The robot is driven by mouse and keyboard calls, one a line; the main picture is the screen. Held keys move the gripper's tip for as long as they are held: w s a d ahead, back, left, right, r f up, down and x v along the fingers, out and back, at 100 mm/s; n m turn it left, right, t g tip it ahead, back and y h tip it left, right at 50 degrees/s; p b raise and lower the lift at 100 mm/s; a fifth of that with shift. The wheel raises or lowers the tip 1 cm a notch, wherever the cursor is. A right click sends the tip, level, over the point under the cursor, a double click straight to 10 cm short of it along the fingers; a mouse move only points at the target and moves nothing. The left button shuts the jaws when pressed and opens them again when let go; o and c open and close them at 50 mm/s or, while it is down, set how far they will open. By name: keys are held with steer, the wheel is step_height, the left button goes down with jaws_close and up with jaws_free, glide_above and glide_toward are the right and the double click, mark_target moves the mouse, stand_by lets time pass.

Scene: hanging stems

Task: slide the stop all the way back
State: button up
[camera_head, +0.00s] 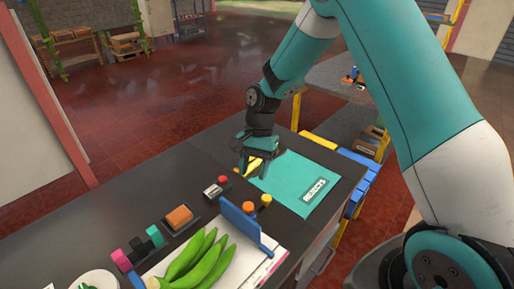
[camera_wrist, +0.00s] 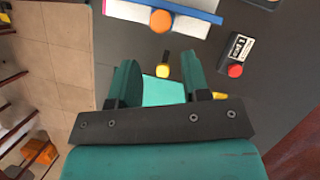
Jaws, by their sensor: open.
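In the wrist view the blue plate (camera_wrist: 185,8) shows at the top edge, partly cut off. My gripper (camera_head: 243,168) is above the table, beyond the plate and apart from it. In the wrist view my gripper (camera_wrist: 158,68) has its two teal fingers spread, with nothing held. A yellow knob (camera_wrist: 163,66) appears between them, lower down.
A teal mat (camera_head: 300,175) lies at the right.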

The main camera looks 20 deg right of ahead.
steer(key=v, duration=0.7)
steer(key=shift+r+b, duration=0.3)
steer(key=shift+b, duration=0.15)
steer(key=shift+w+d, duration=0.1)
steer(key=shift+d, duration=0.05)
steer(key=s+a+r+n+t+b, duration=0.1)
steer(key=s+a+r+n+b, duration=0.1)
steer(key=s+n, duration=0.6)
steer(key=s+a+r+n+t+y+b, duration=0.1)
steer(key=s+a+r+n, duration=0.3)
steer(key=s, duration=1.3)
steer(key=a+n+t+b, duration=0.1)
steer(key=a+n, duration=0.1)
steer(key=n, duration=0.2)
steer(key=shift+a+r, duration=0.35)
steer(key=shift+r, duration=0.05)
